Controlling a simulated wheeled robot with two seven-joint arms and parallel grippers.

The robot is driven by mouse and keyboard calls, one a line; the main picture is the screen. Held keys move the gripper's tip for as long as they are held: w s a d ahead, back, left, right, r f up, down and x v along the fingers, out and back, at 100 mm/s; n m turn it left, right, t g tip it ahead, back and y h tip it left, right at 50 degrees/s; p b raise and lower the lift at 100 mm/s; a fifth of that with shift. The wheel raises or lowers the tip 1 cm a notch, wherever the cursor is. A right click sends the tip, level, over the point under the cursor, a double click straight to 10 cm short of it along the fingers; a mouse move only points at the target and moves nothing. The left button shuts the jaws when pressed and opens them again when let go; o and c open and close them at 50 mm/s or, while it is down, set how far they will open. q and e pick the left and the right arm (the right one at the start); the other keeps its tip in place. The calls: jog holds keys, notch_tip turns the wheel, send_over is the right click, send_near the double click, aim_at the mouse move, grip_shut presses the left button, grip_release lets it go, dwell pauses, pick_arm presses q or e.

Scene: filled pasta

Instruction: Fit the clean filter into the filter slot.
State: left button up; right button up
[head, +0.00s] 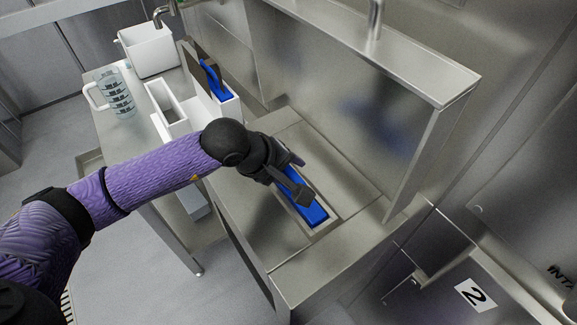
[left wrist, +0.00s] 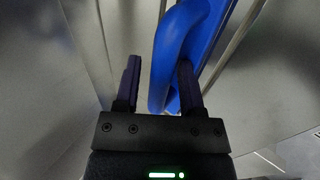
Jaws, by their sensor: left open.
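A blue filter (head: 312,213) with a raised handle sits down in the rectangular filter slot (head: 334,222) of the steel counter. My left gripper (head: 300,180) is over the filter, at its handle. In the left wrist view the blue handle (left wrist: 163,60) runs between the two open fingers of my left gripper (left wrist: 160,85), closer to the right finger. I cannot tell whether it touches that finger. The far end of the filter is hidden behind the gripper. My right gripper is out of view.
A white holder (head: 178,128) on the left counter has a brown panel and another blue-handled piece (head: 212,80) standing in it. A clear jug (head: 116,95) and a white bin (head: 148,50) stand further left. A steel wall (head: 350,110) rises behind the slot.

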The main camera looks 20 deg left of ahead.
pick_arm(q)
jog(key=shift+s+f, duration=0.1)
jog(key=shift+f, duration=0.1)
dwell(0.3)
jog(key=p+v, duration=0.4)
jog(key=v, duration=0.3)
jog(key=shift+r+p, duration=0.2)
jog(key=shift+p, duration=0.1)
